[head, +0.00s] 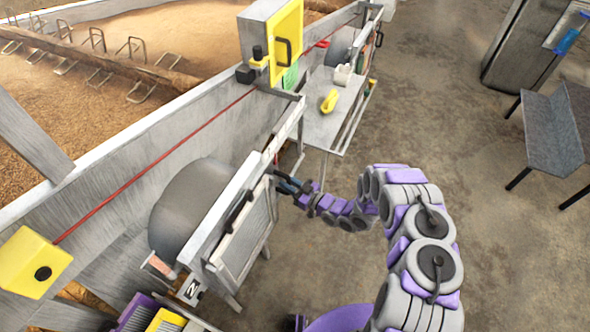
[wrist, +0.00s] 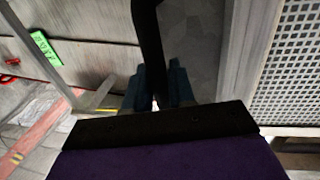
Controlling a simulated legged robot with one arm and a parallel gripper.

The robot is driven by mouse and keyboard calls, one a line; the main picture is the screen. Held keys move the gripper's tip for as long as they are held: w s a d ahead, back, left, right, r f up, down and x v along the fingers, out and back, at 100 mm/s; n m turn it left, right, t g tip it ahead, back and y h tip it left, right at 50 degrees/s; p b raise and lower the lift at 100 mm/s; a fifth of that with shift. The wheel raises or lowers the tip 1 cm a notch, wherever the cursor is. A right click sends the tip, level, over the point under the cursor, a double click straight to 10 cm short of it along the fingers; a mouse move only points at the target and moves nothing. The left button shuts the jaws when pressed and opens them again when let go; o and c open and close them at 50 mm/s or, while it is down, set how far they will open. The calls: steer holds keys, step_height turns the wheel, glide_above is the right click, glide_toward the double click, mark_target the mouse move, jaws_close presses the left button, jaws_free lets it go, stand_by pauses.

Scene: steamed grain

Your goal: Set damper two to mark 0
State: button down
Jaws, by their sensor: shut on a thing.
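Damper two appears to be the grey metal unit (head: 240,245) on the trough wall, with a small black-and-white number plate (head: 192,289) at its lower left. A black bar handle (head: 238,210) sits on its front. My gripper (head: 284,183) is at the unit's upper right corner, shut on a dark bar. In the wrist view the bar (wrist: 148,35) runs down from the top edge between the two bluish fingers (wrist: 158,88). The bar's far end is out of the wrist view. I cannot read any scale marks or the damper's setting.
A yellow panel with a handle (head: 285,48) stands on the wall. A red line (head: 150,165) runs along the wall to a yellow box (head: 33,262). A side table (head: 322,125) holds a yellow item (head: 329,101). A grey bench (head: 553,130) stands right; the floor between is clear.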

steer(key=shift+s+a+f, duration=0.1)
steer(key=shift+s+a, duration=0.2)
steer(key=shift+s, duration=0.55)
steer(key=shift+a, duration=0.15)
steer(key=c, duration=1.1)
jaws_free()
steer(key=shift+s, duration=0.1)
steer(key=p+v, duration=0.1)
steer(key=v, duration=1.6)
steer(key=shift+d, duration=0.3)
